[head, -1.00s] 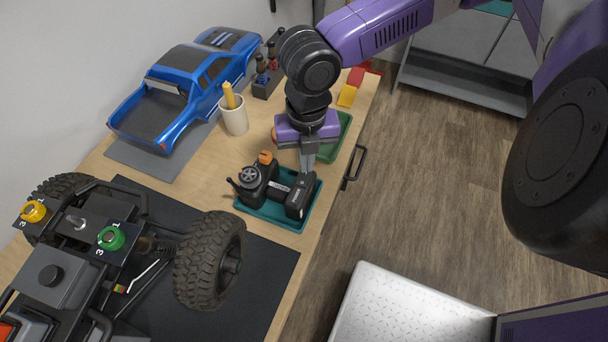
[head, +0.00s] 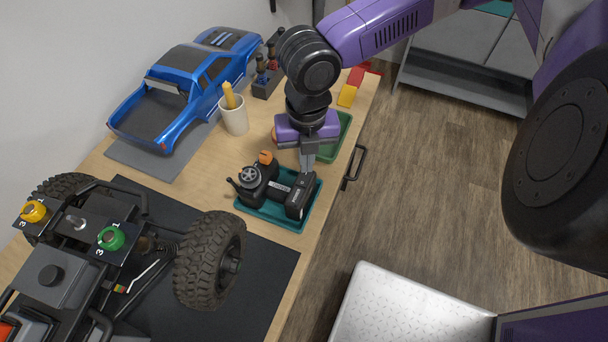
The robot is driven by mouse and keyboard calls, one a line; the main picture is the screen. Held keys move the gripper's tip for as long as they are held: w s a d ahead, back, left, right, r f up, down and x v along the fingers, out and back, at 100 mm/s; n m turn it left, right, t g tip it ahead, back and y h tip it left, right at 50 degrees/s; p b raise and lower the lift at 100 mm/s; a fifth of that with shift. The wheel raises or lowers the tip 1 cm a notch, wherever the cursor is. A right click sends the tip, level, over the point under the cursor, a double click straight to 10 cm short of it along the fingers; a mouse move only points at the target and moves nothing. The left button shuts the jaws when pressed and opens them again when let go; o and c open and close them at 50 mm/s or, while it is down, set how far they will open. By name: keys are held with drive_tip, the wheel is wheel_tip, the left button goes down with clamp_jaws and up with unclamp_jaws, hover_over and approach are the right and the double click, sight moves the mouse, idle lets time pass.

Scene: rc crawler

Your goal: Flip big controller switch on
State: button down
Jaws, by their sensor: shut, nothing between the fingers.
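The big controller (head: 275,189) is black with a round dial and an orange knob at its upper left. It lies in a teal tray (head: 262,218) on the wooden workbench. My gripper (head: 307,170) is shut and empty, pointing down at the right end of the controller. Its tips are at or just above the controller's far right part; I cannot tell whether they touch. The switch itself is too small or hidden behind the fingers to make out.
A green tray (head: 343,136) stands just behind my gripper. A white cup (head: 234,116), a blue truck body (head: 185,85) and a crawler chassis with a big tyre (head: 210,260) occupy the bench to the left. A drawer handle (head: 355,167) juts from the bench's right edge.

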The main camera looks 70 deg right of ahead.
drive_tip(key=shift+f+b, duration=0.55)
drive_tip(key=shift+f, duration=0.4)
idle(0.4)
drive_tip(key=shift+r, duration=0.1)
wheel_tip(320, 180, up, 7)
drive_tip(key=p, duration=0.7)
idle(0.7)
